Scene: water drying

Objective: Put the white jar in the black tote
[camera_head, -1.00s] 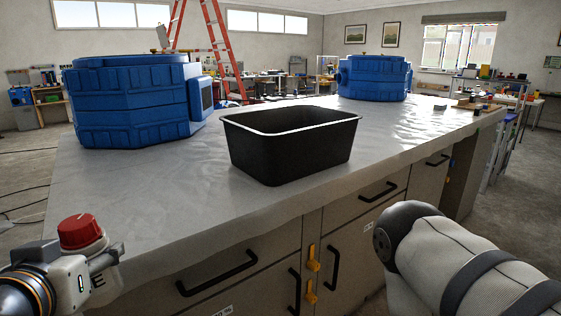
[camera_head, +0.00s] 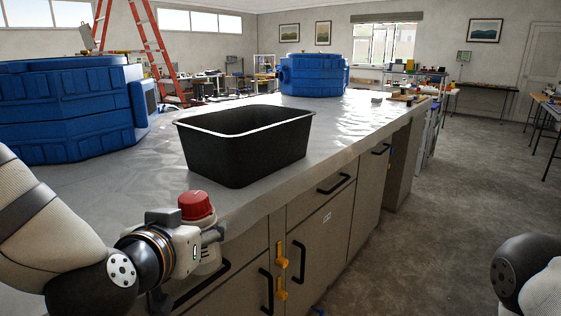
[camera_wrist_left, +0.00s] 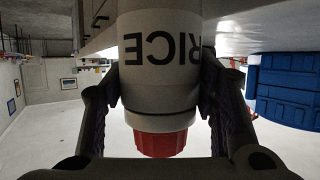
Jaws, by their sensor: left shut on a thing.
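The white jar (camera_head: 208,250) has a red lid and stands upright in my left gripper (camera_head: 212,236), in front of the counter's near edge. In the left wrist view the jar (camera_wrist_left: 160,75) shows upside down with the word RICE on it, between the two fingers of the gripper (camera_wrist_left: 165,95), which is shut on it. The black tote (camera_head: 245,155) stands open on the counter, behind and to the right of the jar. Its inner floor is hidden by its front wall. The right gripper is out of view; only part of my right arm shows at the lower right.
A large blue container (camera_head: 65,115) stands on the counter (camera_head: 345,125) left of the tote, and another blue container (camera_head: 314,75) stands at the far end. Cabinet doors with black handles are below the counter edge. Open floor lies to the right.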

